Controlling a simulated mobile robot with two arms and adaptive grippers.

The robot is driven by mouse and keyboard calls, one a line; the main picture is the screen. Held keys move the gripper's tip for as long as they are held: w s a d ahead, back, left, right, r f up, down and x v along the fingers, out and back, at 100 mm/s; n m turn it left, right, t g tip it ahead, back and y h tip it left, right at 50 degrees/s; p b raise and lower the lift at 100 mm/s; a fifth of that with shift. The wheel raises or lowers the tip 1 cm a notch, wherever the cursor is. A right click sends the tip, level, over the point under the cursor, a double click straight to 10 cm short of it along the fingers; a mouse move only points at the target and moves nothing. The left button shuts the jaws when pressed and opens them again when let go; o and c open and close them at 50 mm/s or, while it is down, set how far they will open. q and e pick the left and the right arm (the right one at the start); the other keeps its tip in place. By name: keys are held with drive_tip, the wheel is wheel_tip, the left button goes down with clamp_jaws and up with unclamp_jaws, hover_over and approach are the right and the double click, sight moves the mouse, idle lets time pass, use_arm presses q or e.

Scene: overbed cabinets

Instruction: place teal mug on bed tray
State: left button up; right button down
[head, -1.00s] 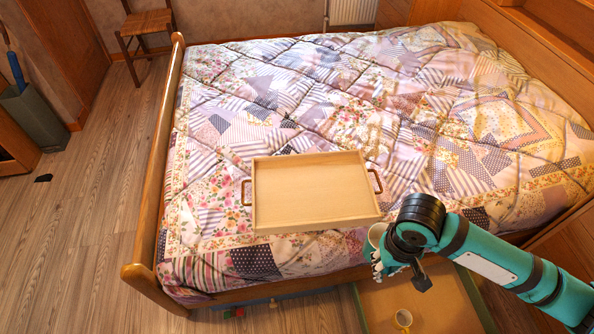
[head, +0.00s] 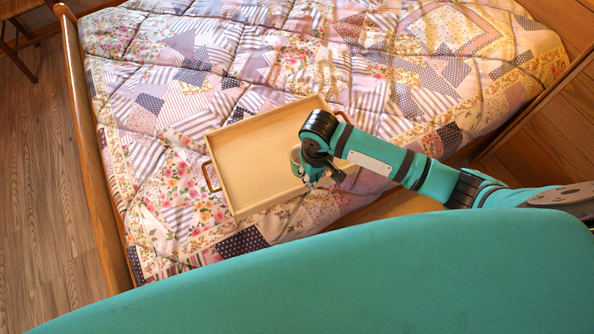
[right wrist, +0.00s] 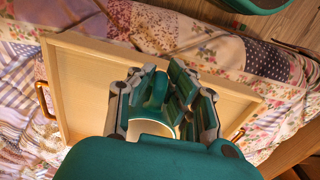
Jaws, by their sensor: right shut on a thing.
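The wooden bed tray (head: 240,170) lies on the quilt near the bed's front edge, with a metal handle at each end. It fills much of the right wrist view (right wrist: 82,85). My right gripper (head: 309,178) is over the right part of the tray, with its arm reaching in from the right. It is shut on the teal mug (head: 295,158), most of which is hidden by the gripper. In the right wrist view, the mug (right wrist: 155,92) shows between the fingers. I cannot tell whether the mug touches the tray floor. My left gripper is not in view.
The quilted bed (head: 290,60) surrounds the tray, with a wooden footboard (head: 88,150) at left. A wooden cabinet front (head: 545,125) stands at right. My own teal body blocks the lower part of the head view.

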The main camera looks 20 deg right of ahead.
sight(297, 175)
drive_tip(key=w+a, duration=0.2)
drive_tip(key=w, duration=0.1)
drive_tip(key=shift+f, duration=0.15)
drive_tip(key=shift+w+a, duration=0.4)
drive_tip(key=shift+w, duration=0.1)
drive_tip(key=f, duration=0.1)
drive_tip(key=f+b, duration=0.1)
drive_tip(key=f, duration=0.1)
drive_tip(key=shift+w+a+f, duration=0.15)
drive_tip(key=shift+w, duration=0.05)
drive_tip(key=shift+f, duration=0.15)
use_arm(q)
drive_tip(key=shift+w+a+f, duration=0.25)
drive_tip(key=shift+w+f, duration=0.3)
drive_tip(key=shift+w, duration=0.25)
use_arm(e)
drive_tip(key=shift+f, duration=0.15)
drive_tip(key=c, duration=1.3)
unclamp_jaws()
drive_tip(key=shift+c, duration=0.2)
use_arm(q)
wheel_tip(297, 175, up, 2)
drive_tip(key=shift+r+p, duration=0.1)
drive_tip(key=shift+p, duration=0.95)
use_arm(e)
wheel_tip(297, 175, up, 12)
